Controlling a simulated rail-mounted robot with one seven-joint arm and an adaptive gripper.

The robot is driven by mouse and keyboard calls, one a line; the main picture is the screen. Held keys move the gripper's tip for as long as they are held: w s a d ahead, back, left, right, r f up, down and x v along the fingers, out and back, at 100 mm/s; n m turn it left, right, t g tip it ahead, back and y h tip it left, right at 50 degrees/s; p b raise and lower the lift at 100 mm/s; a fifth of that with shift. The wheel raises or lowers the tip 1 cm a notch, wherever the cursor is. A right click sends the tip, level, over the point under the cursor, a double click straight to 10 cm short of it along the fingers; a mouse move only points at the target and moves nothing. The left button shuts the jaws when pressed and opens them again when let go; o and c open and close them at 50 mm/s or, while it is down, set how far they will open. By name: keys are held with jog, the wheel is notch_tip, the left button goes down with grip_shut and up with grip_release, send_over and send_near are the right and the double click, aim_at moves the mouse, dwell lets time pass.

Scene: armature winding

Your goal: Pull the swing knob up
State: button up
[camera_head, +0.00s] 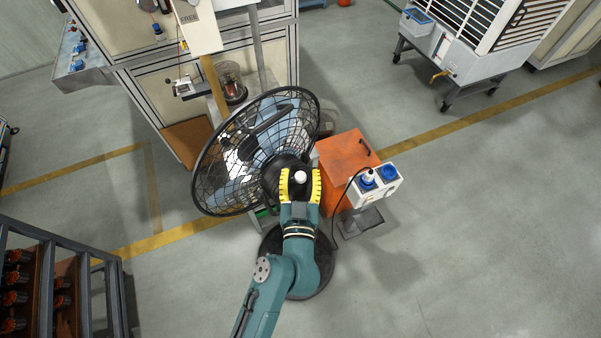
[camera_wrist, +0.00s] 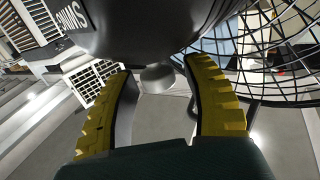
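A black caged fan (camera_head: 255,150) stands in the middle of the head view, with its dark motor housing (camera_wrist: 140,25) filling the top of the wrist view. White lettering on the housing reads "SWING", partly cut off. The small pale swing knob (camera_head: 300,176) sits at the housing; in the wrist view the knob (camera_wrist: 157,78) shows grey just below it. My gripper (camera_head: 300,171) has its yellow fingers on either side of the knob. The wrist view shows the gripper (camera_wrist: 158,70) open, with gaps between both fingers and the knob.
An orange cabinet (camera_head: 345,160) and a white box with blue sockets (camera_head: 373,187) stand close to the right of the fan. A workbench (camera_head: 185,75) is behind it, and a rack (camera_head: 60,275) is at lower left.

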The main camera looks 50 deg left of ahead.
grip_shut()
jog(key=shift+r, duration=0.45)
jog(key=shift+o, duration=1.1)
grip_release()
jog(key=v, duration=1.2)
